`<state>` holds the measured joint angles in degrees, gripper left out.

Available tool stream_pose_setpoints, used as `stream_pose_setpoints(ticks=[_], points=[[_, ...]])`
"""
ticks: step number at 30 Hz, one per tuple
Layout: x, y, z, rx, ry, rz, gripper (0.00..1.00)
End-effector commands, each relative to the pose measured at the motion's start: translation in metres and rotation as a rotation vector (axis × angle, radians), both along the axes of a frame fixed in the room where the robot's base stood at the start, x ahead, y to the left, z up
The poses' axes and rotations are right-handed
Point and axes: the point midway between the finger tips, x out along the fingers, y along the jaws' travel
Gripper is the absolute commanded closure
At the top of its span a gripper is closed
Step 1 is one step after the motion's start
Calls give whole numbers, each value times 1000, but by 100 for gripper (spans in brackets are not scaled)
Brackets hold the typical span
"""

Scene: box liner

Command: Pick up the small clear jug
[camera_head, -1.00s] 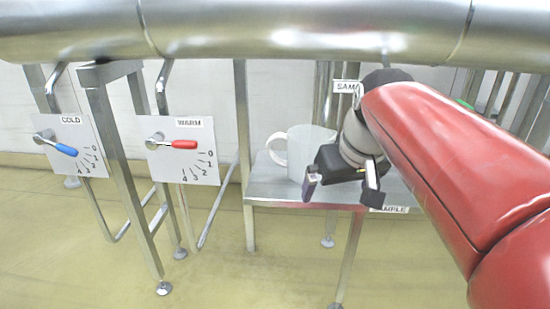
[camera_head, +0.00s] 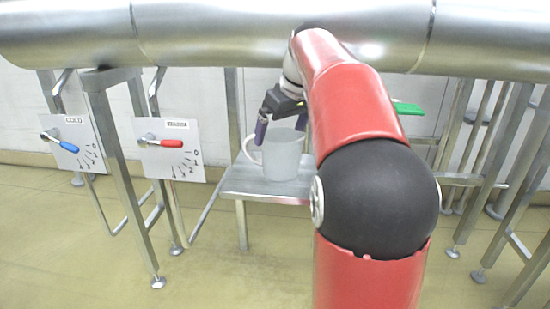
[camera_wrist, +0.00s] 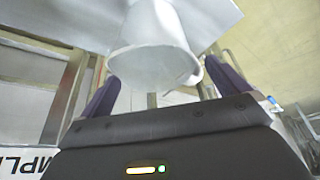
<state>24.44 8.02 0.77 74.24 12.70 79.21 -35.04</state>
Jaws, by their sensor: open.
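The small clear jug (camera_head: 281,160), pale and translucent, stands upright on a metal shelf (camera_head: 238,186). Its handle points left in the head view. My gripper (camera_head: 281,131) is open and empty, at the height of the jug's rim, with its fingers spread to either side. In the wrist view the jug (camera_wrist: 155,38) shows its open rim towards the camera and lies ahead of the gap between the fingers (camera_wrist: 162,74). Its handle is on the right there, near the right finger. I cannot tell whether a finger touches the jug. My arm hides the shelf's right part.
A thick metal pipe (camera_head: 220,35) runs across above the shelf. Left are the cold panel with a blue lever (camera_head: 68,147) and the warm panel with a red lever (camera_head: 171,143). A green object (camera_head: 408,108) lies right of my arm. Metal legs surround the shelf.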

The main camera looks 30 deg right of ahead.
Motion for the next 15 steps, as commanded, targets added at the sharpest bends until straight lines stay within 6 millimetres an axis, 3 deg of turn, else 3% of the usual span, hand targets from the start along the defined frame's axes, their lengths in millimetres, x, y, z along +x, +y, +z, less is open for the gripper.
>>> stream_pose_setpoints(ticks=[9,15], points=[[19,-1,-40,1,1,0,0],[21,0,-45,0,0,-1,0]])
